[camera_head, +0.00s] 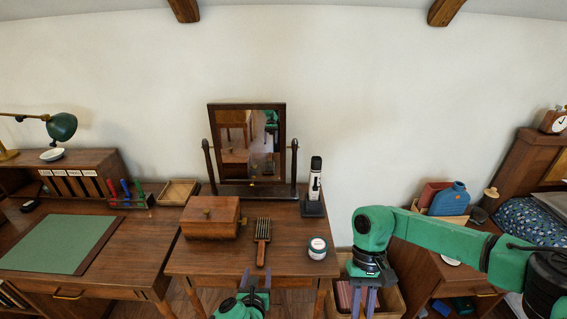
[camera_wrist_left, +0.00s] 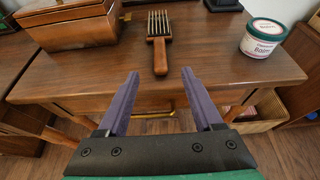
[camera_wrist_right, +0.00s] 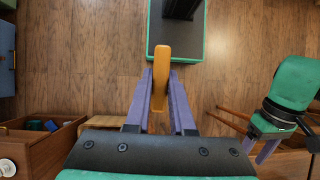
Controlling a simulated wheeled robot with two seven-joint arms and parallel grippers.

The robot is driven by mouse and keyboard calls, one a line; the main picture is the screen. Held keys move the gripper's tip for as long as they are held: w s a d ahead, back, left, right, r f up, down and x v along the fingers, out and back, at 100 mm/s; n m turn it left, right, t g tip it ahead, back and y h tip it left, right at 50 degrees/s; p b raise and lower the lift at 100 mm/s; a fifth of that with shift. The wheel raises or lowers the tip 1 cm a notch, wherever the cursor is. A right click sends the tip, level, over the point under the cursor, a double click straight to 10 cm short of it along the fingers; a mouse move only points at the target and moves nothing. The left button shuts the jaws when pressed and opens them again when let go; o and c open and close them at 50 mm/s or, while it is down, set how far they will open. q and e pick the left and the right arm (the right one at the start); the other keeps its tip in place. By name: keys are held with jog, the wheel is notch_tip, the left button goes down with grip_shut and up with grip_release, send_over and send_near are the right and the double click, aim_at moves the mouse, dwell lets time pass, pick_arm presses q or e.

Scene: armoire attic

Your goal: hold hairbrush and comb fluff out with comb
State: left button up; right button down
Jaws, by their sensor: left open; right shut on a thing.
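The hairbrush (camera_head: 262,241) lies bristles up on the dressing table (camera_head: 200,262), its handle toward me. In the left wrist view the hairbrush (camera_wrist_left: 160,54) lies just beyond the fingertips. My left gripper (camera_head: 257,276) is open and empty at the table's front edge; its fingers (camera_wrist_left: 160,74) are either side of the line of the handle, not touching it. My right gripper (camera_head: 364,298) points down beside the table's right side. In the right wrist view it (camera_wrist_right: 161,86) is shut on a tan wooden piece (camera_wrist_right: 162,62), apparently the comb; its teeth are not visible. I cannot make out fluff.
A wooden box (camera_head: 210,218) stands left of the hairbrush. A balm jar (camera_head: 317,248) and a black-and-white device on a stand (camera_head: 314,190) are to its right. A tilting mirror (camera_head: 247,145) stands behind. An open crate (camera_head: 393,300) is below my right gripper.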

aim_at(260, 255)
pick_arm(q)
jog(key=b+x, duration=0.2)
jog(key=x, duration=0.1)
jog(key=b+x, duration=0.6)
jog(key=shift+w+f, duration=0.15)
jog(key=shift+f, duration=0.35)
jog(key=shift+w+b, duration=0.5)
jog(key=shift+b, duration=0.1)
jog(key=shift+r, duration=0.15)
grip_shut()
